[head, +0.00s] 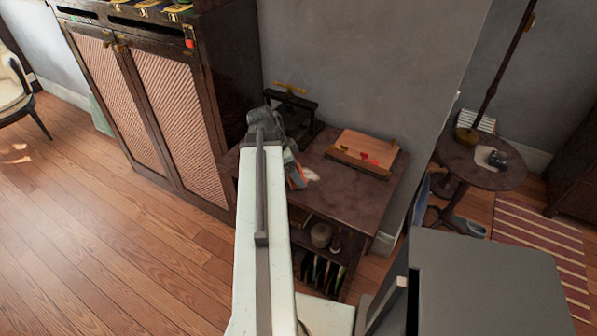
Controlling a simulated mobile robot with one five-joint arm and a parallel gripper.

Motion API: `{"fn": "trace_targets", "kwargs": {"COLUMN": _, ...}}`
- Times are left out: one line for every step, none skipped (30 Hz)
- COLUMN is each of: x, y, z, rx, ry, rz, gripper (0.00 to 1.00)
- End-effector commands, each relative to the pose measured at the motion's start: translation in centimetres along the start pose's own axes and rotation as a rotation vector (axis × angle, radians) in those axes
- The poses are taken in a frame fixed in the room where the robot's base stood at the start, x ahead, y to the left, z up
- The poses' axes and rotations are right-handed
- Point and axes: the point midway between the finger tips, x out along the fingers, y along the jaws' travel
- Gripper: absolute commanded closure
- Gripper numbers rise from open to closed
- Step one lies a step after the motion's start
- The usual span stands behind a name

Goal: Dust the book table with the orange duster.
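The book table (345,197) is a dark, worn wooden table against the grey wall, right of the tall cabinet. My arm reaches up from the bottom of the head view and over the table's left part. My gripper (293,168) is mostly hidden behind my arm's end, above or at the tabletop. I cannot tell whether the gripper holds the piece or whether anything touches the tabletop.
A wooden book stand (363,152) with red items sits at the table's back right. A dark press-like object (291,104) stands at the back left. Shelves below hold a round pot (321,235). A tall cabinet (150,100) is left; a round side table (482,169) is right.

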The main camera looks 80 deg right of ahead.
Motion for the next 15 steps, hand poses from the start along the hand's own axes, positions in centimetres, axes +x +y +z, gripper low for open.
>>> {"fn": "trace_targets", "kwargs": {"x": -0.1, "y": -0.5, "z": 0.4, "rx": -0.002, "ry": -0.001, "rz": -0.001, "gripper": 0.42}}
{"fn": "trace_targets", "kwargs": {"x": -0.1, "y": -0.7, "z": 0.6, "rx": -0.002, "ry": -0.001, "rz": -0.001, "gripper": 0.42}}
{"fn": "trace_targets", "kwargs": {"x": -0.2, "y": -1.1, "z": 0.9, "rx": -0.003, "ry": -0.001, "rz": -0.001, "gripper": 0.42}}
{"fn": "trace_targets", "kwargs": {"x": -0.2, "y": -1.3, "z": 1.1, "rx": -0.003, "ry": -0.002, "rz": -0.001, "gripper": 0.42}}
{"fn": "trace_targets", "kwargs": {"x": -0.3, "y": -1.5, "z": 1.4, "rx": -0.003, "ry": -0.002, "rz": -0.002, "gripper": 0.42}}
{"fn": "trace_targets", "kwargs": {"x": -0.4, "y": -1.8, "z": 1.6, "rx": -0.002, "ry": -0.002, "rz": -0.002, "gripper": 0.42}}
{"fn": "trace_targets", "kwargs": {"x": -0.4, "y": -1.9, "z": 1.7, "rx": -0.002, "ry": -0.002, "rz": -0.002, "gripper": 0.42}}
{"fn": "trace_targets", "kwargs": {"x": -0.4, "y": -1.9, "z": 1.8, "rx": -0.001, "ry": -0.003, "rz": -0.002, "gripper": 0.42}}
{"fn": "trace_targets", "kwargs": {"x": -0.5, "y": -1.9, "z": 1.9, "rx": -0.001, "ry": -0.003, "rz": -0.002, "gripper": 0.42}}
{"fn": "trace_targets", "kwargs": {"x": -0.5, "y": -1.9, "z": 1.9, "rx": -0.001, "ry": -0.004, "rz": -0.002, "gripper": 0.42}}
{"fn": "trace_targets", "kwargs": {"x": -0.5, "y": -1.9, "z": 1.9, "rx": 0.0, "ry": -0.004, "rz": -0.003, "gripper": 0.42}}
{"fn": "trace_targets", "kwargs": {"x": -0.5, "y": -2.0, "z": 1.9, "rx": -0.001, "ry": -0.004, "rz": -0.003, "gripper": 0.42}}
{"fn": "trace_targets", "kwargs": {"x": -0.5, "y": -2.0, "z": 2.0, "rx": -0.001, "ry": -0.005, "rz": -0.003, "gripper": 0.42}}
{"fn": "trace_targets", "kwargs": {"x": -0.5, "y": -2.1, "z": 2.1, "rx": -0.001, "ry": -0.005, "rz": -0.003, "gripper": 0.42}}
{"fn": "trace_targets", "kwargs": {"x": -0.6, "y": -2.3, "z": 2.2, "rx": -0.001, "ry": -0.005, "rz": -0.004, "gripper": 0.42}}
